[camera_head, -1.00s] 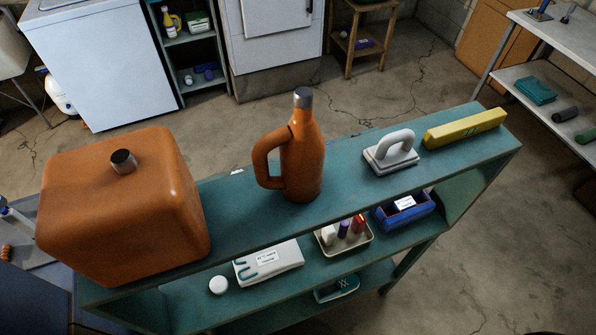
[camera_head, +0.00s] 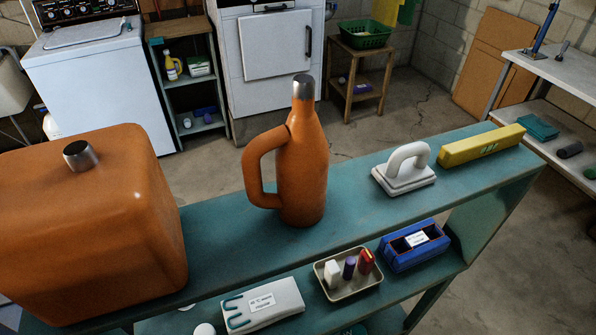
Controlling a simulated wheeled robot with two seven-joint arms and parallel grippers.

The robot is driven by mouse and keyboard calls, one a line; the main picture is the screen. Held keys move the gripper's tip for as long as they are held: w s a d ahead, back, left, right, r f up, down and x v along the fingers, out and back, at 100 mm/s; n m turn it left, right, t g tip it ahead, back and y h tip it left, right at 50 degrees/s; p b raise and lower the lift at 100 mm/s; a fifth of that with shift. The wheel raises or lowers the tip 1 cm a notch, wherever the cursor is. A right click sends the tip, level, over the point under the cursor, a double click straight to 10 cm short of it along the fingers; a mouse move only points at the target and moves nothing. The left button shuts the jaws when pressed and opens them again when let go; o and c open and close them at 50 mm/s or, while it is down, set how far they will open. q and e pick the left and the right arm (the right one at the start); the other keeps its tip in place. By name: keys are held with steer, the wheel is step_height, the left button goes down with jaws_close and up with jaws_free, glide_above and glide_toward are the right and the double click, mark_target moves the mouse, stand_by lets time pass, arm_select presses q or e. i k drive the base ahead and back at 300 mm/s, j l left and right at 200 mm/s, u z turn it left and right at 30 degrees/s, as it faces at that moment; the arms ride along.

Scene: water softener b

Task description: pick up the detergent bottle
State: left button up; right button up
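The detergent bottle (camera_head: 303,170) is orange with a silver cap and a looped handle on its left side. It stands upright on the top board of the teal shelf (camera_head: 365,215), near the middle. Nothing touches it. Neither of my grippers shows in the head view.
A large orange canister (camera_head: 90,225) with a silver cap stands left of the bottle. To the right are a white-handled scrubber (camera_head: 404,170) and a yellow box (camera_head: 482,146). The lower board holds a white packet (camera_head: 262,304), a small tray (camera_head: 347,286) and a blue bin (camera_head: 412,246).

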mark_target(302, 155)
steer(key=k+u, duration=0.15)
steer(key=k, duration=0.3)
steer(key=k+j+u, duration=0.1)
steer(key=k, duration=0.35)
steer(key=k+j+u, duration=0.15)
steer(key=k, duration=0.3)
steer(key=k+j+u, duration=0.15)
steer(key=k+j, duration=0.15)
steer(key=k, duration=0.15)
